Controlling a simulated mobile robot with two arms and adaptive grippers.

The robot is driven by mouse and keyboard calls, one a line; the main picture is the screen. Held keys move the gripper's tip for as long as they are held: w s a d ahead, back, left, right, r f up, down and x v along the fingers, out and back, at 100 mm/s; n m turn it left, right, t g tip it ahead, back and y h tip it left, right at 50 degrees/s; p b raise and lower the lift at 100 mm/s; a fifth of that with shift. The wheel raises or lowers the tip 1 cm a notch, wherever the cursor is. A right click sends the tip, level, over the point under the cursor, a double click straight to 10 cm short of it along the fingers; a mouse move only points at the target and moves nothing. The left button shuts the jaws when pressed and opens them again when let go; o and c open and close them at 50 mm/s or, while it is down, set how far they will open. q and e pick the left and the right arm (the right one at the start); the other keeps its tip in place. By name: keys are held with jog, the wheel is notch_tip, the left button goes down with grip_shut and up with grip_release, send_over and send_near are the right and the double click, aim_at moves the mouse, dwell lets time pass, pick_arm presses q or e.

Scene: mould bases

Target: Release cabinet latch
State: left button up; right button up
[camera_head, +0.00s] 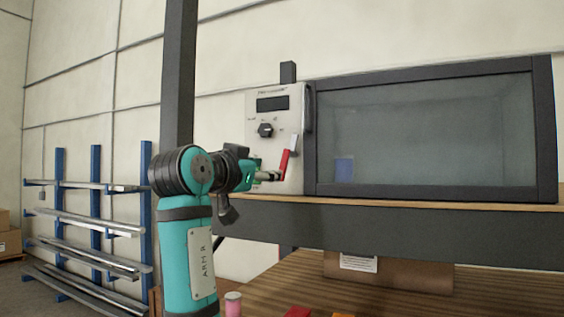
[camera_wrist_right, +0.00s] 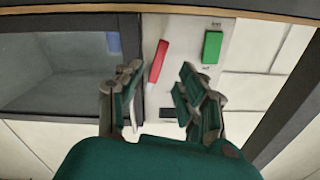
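The cabinet (camera_head: 430,130) has a dark frame and a large glass pane. A pale control panel (camera_head: 265,122) stands at its left side. A red lever (camera_head: 284,163), likely the latch, sits low on the panel and is tilted. My right gripper (camera_head: 268,176) is at the lever's lower left in the head view. In the wrist view the red lever (camera_wrist_right: 158,62) shows beyond and between the parted fingers of the right gripper (camera_wrist_right: 159,74). The fingers are open, and I see no grip on it. My left gripper is not in view.
A dark knob (camera_head: 265,130) and a display (camera_head: 272,104) are on the panel. A cardboard box (camera_head: 400,274) is below the cabinet's shelf. A rack with metal bars (camera_head: 95,225) stands at left.

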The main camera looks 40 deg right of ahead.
aim_at(289, 157)
jog(key=p+x, duration=0.3)
jog(key=x, duration=0.6)
jog(key=shift+p, duration=0.35)
jog(key=shift+a, duration=0.1)
jog(key=shift+c, duration=0.7)
grip_shut()
